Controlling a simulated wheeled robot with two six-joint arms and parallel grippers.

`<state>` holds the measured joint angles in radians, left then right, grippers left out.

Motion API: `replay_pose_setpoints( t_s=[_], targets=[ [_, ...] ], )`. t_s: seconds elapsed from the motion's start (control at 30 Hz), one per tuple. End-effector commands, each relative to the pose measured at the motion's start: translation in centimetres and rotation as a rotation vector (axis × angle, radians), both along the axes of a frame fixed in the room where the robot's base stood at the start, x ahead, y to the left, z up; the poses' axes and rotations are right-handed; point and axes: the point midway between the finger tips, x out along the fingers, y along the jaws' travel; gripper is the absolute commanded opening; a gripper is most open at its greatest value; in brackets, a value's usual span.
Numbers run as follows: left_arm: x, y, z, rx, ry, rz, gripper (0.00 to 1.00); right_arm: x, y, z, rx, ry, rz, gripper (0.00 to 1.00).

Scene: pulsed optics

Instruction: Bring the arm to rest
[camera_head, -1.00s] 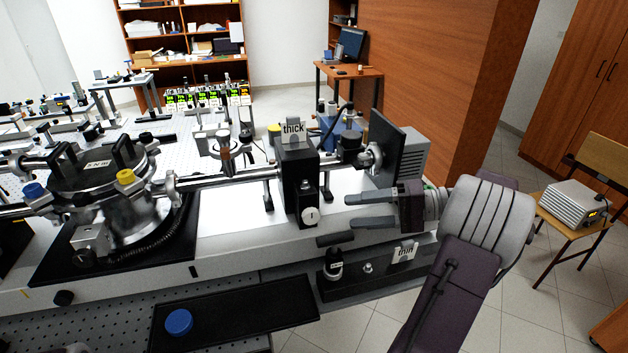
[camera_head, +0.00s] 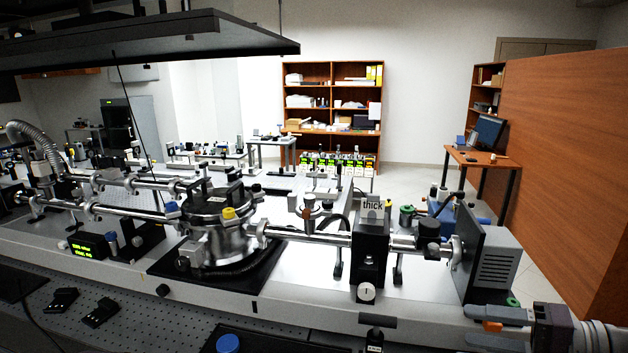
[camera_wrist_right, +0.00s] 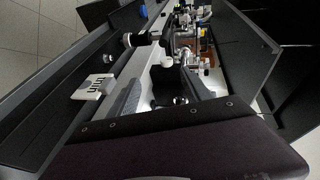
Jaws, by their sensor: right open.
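My right gripper (camera_head: 482,320) is at the lower right of the head view, near the front edge of the bench, with its fingers pointing left. It is beside and below the grey vented box (camera_head: 497,268) with the black plate. In the right wrist view its two grey fingers (camera_wrist_right: 164,78) are spread apart with nothing held between them. A white card marked "thin" (camera_wrist_right: 97,86) shows left of the fingers, apart from them. My left gripper is in neither view.
A black block with a "thick" card (camera_head: 370,235) stands on the beam line. A round metal chamber (camera_head: 218,240) is further left. A blue cap (camera_head: 228,343) shows at the bottom edge. A dark shelf (camera_head: 150,42) overhangs the upper left.

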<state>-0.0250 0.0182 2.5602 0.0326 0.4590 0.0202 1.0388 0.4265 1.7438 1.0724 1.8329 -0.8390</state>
Motion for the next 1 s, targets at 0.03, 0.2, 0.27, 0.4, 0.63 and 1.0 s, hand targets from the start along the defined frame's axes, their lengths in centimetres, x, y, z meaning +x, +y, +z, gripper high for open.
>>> replay_pose_setpoints(
  t_s=[0.03,0.2,0.27,0.4,0.63,1.0],
  targets=[
    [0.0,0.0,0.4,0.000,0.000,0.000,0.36,0.4,1.2,0.7,-0.008,-0.006,0.037,0.57],
    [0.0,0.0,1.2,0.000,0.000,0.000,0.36,0.9,6.2,2.1,-0.021,-0.008,0.178,0.57],
    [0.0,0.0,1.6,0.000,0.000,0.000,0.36,0.6,8.5,2.5,-0.026,0.001,0.244,0.57],
    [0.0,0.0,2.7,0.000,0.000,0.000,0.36,-1.1,14.5,2.1,-0.085,0.063,0.417,0.57],
    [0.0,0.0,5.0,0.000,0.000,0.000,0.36,-8.9,22.3,-4.2,-0.443,0.324,0.698,0.57],
    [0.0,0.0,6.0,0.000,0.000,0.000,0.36,-11.9,14.0,-16.4,-1.237,0.384,0.478,0.57]
  ],
)
